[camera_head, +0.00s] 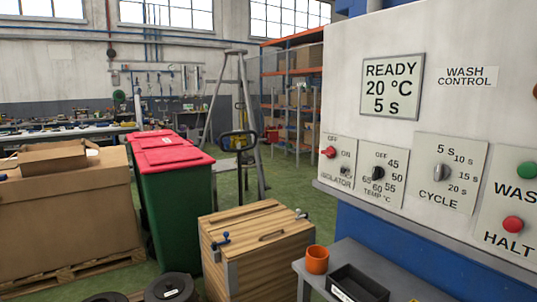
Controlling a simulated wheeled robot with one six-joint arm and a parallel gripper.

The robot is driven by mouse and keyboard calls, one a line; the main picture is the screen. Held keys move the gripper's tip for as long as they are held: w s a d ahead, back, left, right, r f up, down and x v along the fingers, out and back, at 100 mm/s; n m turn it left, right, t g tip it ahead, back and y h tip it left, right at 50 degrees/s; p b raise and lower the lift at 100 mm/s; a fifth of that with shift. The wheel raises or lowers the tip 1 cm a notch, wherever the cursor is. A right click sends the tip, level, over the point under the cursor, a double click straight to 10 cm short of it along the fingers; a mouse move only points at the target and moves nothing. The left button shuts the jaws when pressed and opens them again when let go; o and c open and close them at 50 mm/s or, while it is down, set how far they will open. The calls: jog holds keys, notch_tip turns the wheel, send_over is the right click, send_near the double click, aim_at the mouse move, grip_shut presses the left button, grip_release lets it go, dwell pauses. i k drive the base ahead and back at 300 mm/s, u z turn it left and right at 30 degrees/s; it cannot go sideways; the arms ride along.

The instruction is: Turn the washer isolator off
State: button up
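The washer isolator is on a small white plate (337,165) at the left end of the wash control panel (450,60). The plate reads OFF at top left, ON at right and ISOLATOR at the bottom. A red handle (328,152) stands out at the plate's left side, and a small grey metal part (346,171) sits at its lower right. I cannot tell surely from this view which label the isolator points to. The display (392,86) reads READY, 20 °C, 5 S. My gripper is not in view.
Right of the isolator are a temperature knob (377,173), a cycle knob (439,173), a green WASH button (527,170) and a red HALT button (513,224). Below stands a grey bench (410,282) with an orange cup (317,259) and black tray (357,284). A wooden crate (258,245) stands left.

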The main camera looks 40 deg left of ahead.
aim_at(331, 153)
jog(key=u, duration=1.7)
jog(key=i, duration=0.7)
jog(key=u, duration=0.4)
jog(key=i, duration=0.95)
jog(key=z, duration=0.4)
